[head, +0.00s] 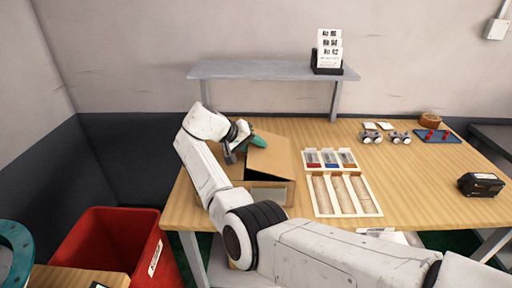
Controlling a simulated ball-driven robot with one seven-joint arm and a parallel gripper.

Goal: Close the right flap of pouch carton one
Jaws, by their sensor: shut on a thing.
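The brown open carton (270,186) stands near the front left of the wooden table. A large brown panel, seemingly a raised flap (274,158), slants up over it. The inside of the carton is mostly hidden. My gripper (259,142) reaches in from the left, its teal end at the top left edge of this flap. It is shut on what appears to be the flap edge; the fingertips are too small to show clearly.
A pale tray (376,207) with several compartments sits right of the carton. A grey shelf (265,69) holds a card stand (328,55). Small wheeled items (372,137), a blue mat (437,136) and a black device (481,185) lie to the right. A red bin (107,247) stands left.

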